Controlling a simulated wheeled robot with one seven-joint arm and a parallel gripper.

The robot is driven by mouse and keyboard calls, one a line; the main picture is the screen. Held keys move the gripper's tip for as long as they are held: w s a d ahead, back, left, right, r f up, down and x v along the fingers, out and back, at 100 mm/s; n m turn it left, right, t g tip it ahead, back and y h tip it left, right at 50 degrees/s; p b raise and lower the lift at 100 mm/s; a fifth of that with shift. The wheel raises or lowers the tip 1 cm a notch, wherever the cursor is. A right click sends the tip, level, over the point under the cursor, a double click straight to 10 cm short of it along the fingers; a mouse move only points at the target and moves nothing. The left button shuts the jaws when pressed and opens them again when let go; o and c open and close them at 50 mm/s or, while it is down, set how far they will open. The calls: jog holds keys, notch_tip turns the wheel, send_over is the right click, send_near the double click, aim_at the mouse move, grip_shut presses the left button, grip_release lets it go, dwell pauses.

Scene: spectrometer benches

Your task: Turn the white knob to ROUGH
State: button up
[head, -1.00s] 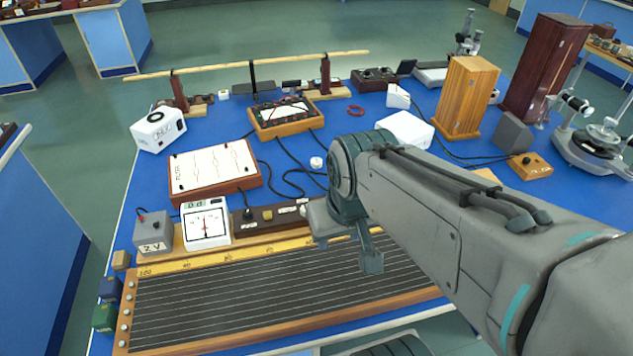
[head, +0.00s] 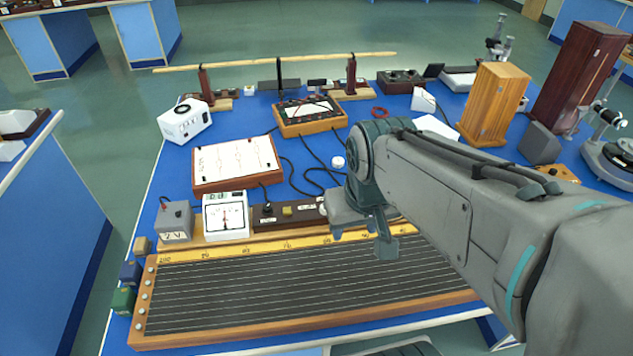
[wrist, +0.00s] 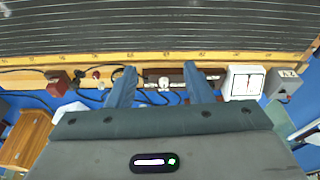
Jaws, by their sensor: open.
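A dark control strip (head: 262,222) lies behind the long ruled board. It carries a black knob (head: 267,208) at its left, a yellow button (head: 287,211), white labels and a white knob (head: 322,209) at its right. The label lettering is too small to read. My gripper, beside the white knob in the head view, hides the strip's right end. In the wrist view my gripper (wrist: 160,69) is open and empty, its two fingers apart. The white knob (wrist: 163,83) shows between them, nearer the left finger; I cannot tell whether they touch it.
A white meter (head: 226,217) and a grey 2 V box (head: 175,222) stand left of the strip. The ruled board (head: 300,285) fills the front. Cables, a framed chart board (head: 237,163) and a small white round object (head: 338,162) lie behind.

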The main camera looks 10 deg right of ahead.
jog(key=w+f+n+g, duration=0.2)
jog(key=w+f+g, duration=0.15)
jog(key=w, duration=1.75)
jog(key=shift+t, duration=0.35)
notch_tip(320, 180, down, 13)
jog(key=shift+f, duration=0.2)
jog(key=c, duration=1)
